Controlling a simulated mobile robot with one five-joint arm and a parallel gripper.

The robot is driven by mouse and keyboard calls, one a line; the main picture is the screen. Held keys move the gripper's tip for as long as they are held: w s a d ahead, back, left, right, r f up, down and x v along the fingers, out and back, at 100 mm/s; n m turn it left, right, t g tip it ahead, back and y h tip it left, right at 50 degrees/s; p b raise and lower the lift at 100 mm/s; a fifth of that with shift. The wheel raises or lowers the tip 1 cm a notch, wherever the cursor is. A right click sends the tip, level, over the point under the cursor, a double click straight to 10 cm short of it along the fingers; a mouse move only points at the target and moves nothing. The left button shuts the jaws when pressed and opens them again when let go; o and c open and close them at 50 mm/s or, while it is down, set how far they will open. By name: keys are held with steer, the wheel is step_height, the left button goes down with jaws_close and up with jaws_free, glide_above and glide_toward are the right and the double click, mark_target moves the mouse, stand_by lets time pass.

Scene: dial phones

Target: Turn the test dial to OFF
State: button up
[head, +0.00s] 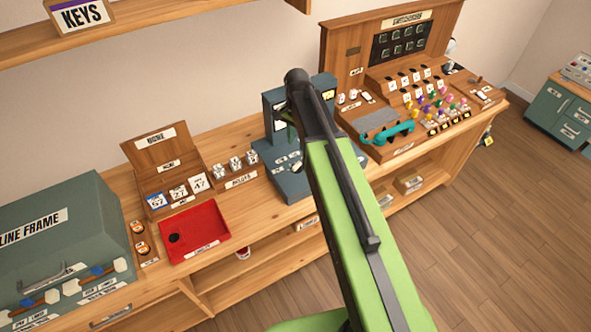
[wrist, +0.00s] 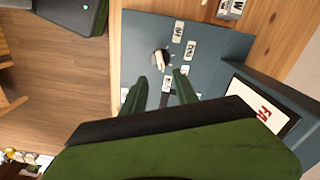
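The test dial (wrist: 160,58) is a dark round knob with a pale pointer, on a blue-grey panel (wrist: 210,45) in the wrist view. Small white labels (wrist: 179,32) stand around it, too blurred to read surely. My gripper (wrist: 158,82) is open, its two dark green fingers apart and empty. The dial shows just beyond the fingertips, roughly in line with the gap; I cannot tell the remaining distance. In the head view the blue-grey test set (head: 284,178) stands mid-bench, partly hidden by my arm.
A display with red characters (wrist: 262,112) is beside the panel. A red tray (head: 195,232) and wooden ticket box (head: 160,165) are left of the test set. A switchboard (head: 400,60) with a teal handset (head: 388,133) is right. Open floor (head: 480,235) lies in front.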

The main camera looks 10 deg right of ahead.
mark_target(296, 165)
step_height(296, 165, down, 12)
steer(key=b, duration=1)
steer(key=shift+r, duration=0.2)
jaws_close()
steer(key=shift+a, duration=0.1)
